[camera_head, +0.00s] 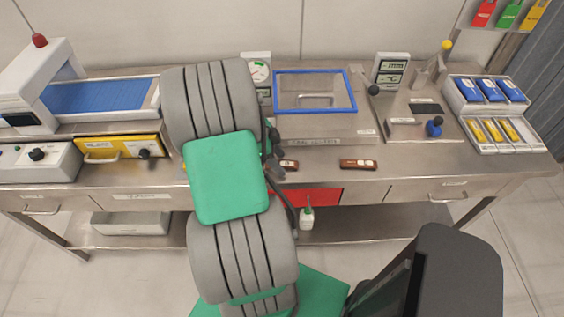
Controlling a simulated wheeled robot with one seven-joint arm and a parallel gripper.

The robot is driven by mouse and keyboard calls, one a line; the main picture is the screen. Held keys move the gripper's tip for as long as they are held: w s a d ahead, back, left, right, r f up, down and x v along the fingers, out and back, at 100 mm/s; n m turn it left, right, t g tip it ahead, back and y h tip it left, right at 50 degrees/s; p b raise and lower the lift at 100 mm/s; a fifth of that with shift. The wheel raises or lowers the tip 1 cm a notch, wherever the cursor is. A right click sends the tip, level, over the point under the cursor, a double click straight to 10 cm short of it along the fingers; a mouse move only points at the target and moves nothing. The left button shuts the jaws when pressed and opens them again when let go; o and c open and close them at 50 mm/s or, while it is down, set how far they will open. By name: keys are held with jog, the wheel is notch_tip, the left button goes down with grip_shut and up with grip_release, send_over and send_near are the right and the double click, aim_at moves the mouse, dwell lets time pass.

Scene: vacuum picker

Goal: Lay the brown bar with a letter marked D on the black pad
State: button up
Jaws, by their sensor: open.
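Two small brown bars lie on the steel bench near its front edge. One brown bar (358,164) lies in the open, with small pale marks too tiny to read. The other brown bar (290,165) lies further left, right beside my gripper and partly hidden by it. I cannot tell which bar bears the D. A flat black pad (425,108) lies on the raised steel plate at the right and looks bare. My gripper (272,152) is mostly hidden behind my arm; its dark parts show beside the left bar. It is open, and no bar is seen between its fingers.
A blue-framed panel (315,91) stands behind the bars. A blue knob (434,127), a gauge stand (390,72) and a rack of blue and yellow packs (486,91) surround the pad. A conveyor (98,96) stands left. The bench around the right bar is clear.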

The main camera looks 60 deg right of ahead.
grip_shut()
dwell(0.6)
